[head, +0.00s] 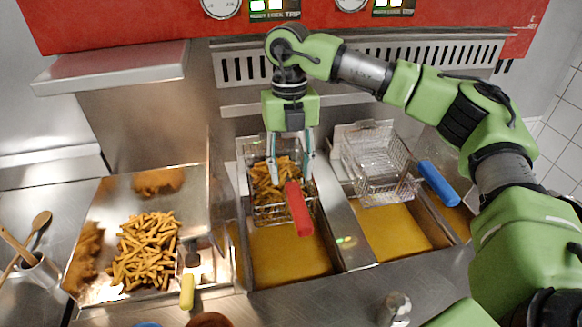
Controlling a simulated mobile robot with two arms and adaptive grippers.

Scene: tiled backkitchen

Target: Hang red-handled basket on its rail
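The red-handled basket (256,206) holds fries and sits at the back of the left oil vat (290,258). Its red handle (299,210) points toward the front. My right gripper (292,178) is directly above the basket, pointing down. Its two fingers are spread apart, one on each side of the handle's inner end, with gaps visible beside the handle. The steel rail (240,109) runs along the back wall behind the vats. The gripper hides part of the basket's back edge, so I cannot tell whether it is hooked on. My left gripper is not in view.
A blue-handled empty basket (378,165) is at the back of the right vat (395,232). A steel fries tray (200,240) with a yellow-handled scoop (187,290) lies at left. Wooden utensils stand in a container (38,270) at far left. A red control panel spans the back.

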